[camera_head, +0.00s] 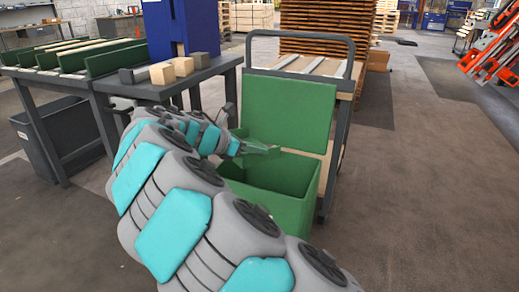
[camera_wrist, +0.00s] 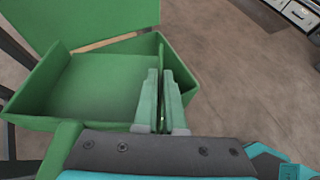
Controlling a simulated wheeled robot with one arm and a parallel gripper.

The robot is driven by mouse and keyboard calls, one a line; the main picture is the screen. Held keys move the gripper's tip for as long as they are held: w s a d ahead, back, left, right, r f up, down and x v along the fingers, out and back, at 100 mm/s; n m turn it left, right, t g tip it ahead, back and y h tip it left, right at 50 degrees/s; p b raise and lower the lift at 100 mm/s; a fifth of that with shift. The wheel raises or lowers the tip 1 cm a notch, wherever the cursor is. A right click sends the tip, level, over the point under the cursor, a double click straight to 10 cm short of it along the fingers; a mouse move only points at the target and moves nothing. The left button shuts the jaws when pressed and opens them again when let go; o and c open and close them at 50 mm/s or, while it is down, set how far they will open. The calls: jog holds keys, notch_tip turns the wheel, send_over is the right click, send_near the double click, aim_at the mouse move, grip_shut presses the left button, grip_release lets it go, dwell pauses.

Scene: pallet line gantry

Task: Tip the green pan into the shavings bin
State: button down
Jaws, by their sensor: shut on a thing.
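My gripper (camera_head: 262,150) is shut at the upper edge of an open green box (camera_head: 296,205). In the wrist view my fingers (camera_wrist: 161,100) lie close together in front of the box's inside (camera_wrist: 95,85). What they hold is green like its surroundings. I take it to be the green pan, but its outline cannot be told apart from the box. The box shows no clear contents. My arm hides its left and lower parts. A flat green panel (camera_head: 288,108) stands upright behind it, also seen in the wrist view (camera_wrist: 85,18).
A grey-railed cart (camera_head: 349,75) stands directly behind the green box. A table (camera_head: 215,68) with wooden blocks (camera_head: 183,66) is at left, and a dark grey bin (camera_head: 45,140) is under the neighbouring bench. The floor (camera_head: 430,200) to the right is clear.

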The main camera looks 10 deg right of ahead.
jog(key=shift+s+a+f+t+h, duration=0.15)
jog(key=shift+a+f+t+h, duration=0.2)
jog(key=shift+h, duration=0.25)
jog(key=shift+r, duration=0.15)
jog(key=shift+r+p, duration=2.7)
jog(key=shift+p, duration=0.3)
jog(key=shift+r, duration=0.15)
